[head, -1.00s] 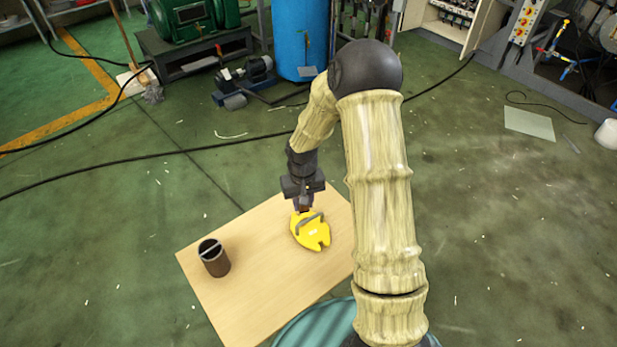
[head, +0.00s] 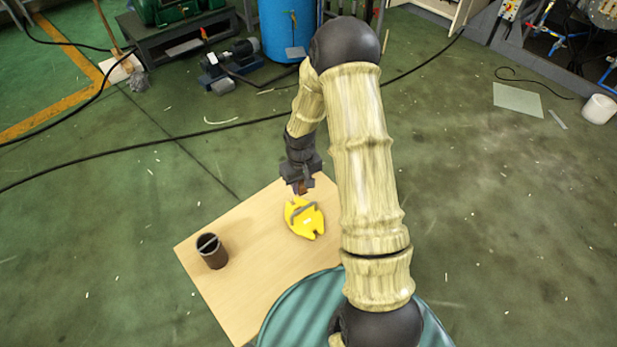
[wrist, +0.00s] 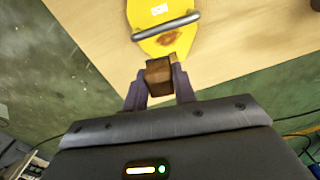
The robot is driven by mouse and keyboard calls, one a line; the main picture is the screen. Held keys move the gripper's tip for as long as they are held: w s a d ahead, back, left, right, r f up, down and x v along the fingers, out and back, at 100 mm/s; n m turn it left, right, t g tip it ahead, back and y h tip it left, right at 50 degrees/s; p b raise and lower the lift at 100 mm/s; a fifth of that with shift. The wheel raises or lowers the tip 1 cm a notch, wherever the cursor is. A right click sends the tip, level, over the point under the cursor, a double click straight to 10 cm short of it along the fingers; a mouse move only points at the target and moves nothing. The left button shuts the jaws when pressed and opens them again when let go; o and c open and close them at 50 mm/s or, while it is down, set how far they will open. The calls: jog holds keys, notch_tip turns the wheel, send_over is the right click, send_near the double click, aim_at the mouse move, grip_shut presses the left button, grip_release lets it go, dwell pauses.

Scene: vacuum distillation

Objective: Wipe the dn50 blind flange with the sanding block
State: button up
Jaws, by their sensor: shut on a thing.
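The blind flange (head: 304,220) is a flat yellow plate with notched edges, a white label and a grey bar handle, lying on the wooden board. It also shows at the top of the wrist view (wrist: 158,12), cut off by the frame, with a rusty brown patch (wrist: 167,39) near its closer end. My gripper (head: 301,186) is shut on the sanding block, a small brown block (wrist: 159,78) held between the two fingers. In the head view the block is just beyond the flange's far edge, apart from it. I cannot tell the exact height gap.
The pale wooden board (head: 240,280) has free room around the flange. A dark brown cup (head: 212,253) with a light strip across its mouth stands at its left. A teal round surface (head: 285,318) is in front. A black cable (head: 120,166) crosses the green floor behind.

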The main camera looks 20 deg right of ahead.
jog(key=shift+s+d+r+n+p, duration=0.1)
jog(key=shift+s+d+n+p, duration=0.15)
jog(key=shift+d+n+p, duration=0.25)
jog(key=shift+s+d+n+p, duration=0.2)
jog(key=shift+s+d+p, duration=0.05)
jog(key=shift+d, duration=0.3)
